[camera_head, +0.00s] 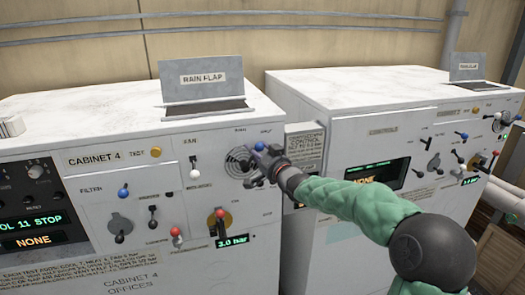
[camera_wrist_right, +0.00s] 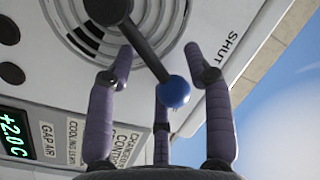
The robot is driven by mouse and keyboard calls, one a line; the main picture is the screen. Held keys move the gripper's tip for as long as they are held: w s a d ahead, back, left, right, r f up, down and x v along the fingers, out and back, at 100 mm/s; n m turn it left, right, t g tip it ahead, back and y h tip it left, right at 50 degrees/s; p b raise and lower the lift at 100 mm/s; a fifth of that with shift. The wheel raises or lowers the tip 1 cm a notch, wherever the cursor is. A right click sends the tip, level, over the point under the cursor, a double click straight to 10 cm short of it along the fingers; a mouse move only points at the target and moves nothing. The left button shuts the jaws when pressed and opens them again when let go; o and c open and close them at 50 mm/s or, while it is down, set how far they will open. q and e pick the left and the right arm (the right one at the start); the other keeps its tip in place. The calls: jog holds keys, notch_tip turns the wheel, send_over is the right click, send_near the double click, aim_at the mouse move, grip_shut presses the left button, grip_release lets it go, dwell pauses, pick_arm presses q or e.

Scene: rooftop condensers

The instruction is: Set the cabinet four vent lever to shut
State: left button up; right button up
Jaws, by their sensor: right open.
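The vent lever of cabinet four (camera_head: 117,157) is at the upper right of its panel, over a round grille (camera_head: 238,158). In the right wrist view the lever (camera_wrist_right: 146,50) is a black arm from a black pivot to a blue ball knob (camera_wrist_right: 173,92). The word SHUT (camera_wrist_right: 229,47) is printed on the panel to the right of the knob. My right gripper (camera_head: 262,165) is in front of the grille and hides most of the lever. Its fingers (camera_wrist_right: 163,85) are spread open, with the knob between them in the picture; contact cannot be told. My left gripper is not in view.
Other levers with blue (camera_head: 123,191), white (camera_head: 194,174) and red (camera_head: 175,231) knobs are on the same panel. A small grey box (camera_head: 304,147) stands between this cabinet and another white cabinet (camera_head: 350,90) on the right. A raised rain flap (camera_head: 201,80) is on top.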

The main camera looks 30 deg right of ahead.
grip_shut()
